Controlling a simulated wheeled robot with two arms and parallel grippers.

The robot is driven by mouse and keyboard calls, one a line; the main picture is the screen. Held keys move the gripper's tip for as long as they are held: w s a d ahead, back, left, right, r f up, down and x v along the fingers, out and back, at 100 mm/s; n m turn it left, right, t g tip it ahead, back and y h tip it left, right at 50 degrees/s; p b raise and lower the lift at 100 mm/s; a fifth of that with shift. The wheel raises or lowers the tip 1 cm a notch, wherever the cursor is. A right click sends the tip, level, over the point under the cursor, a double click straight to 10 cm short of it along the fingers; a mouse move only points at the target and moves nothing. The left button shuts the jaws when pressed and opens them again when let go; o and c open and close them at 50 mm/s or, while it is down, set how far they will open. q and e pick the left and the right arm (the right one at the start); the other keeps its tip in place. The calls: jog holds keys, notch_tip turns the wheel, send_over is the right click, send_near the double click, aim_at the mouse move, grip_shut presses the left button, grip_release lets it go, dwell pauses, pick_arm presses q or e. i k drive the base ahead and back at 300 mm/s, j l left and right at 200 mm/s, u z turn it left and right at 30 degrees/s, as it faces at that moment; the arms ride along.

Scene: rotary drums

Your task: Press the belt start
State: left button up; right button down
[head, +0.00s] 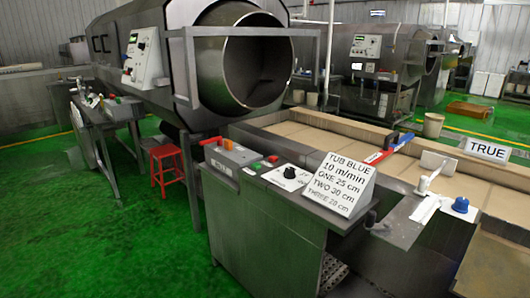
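The belt (318,139) is a tan surface running behind a steel control cabinet (265,230). On the cabinet top a small green button (256,166) sits beside a red button (273,158). No label readable here marks which one is the belt start. A white plate with a black knob (289,172) lies to the right. Neither of my grippers shows.
A sign (340,182) reading "TUB BLUE 10 m/min" stands on the cabinet's right end. A blue knob (460,205), a white lever (430,178) and a "TRUE" sign (487,149) are further right. A large drum (240,65) stands behind; a red stool (167,170) is left. Green floor is clear front left.

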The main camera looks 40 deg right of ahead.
aim_at(256, 167)
jog(key=i+l+z, duration=0.25)
jog(key=i, duration=0.7)
jog(key=i+j+z, duration=0.25)
jog(key=i, duration=0.75)
jog(key=l, duration=0.15)
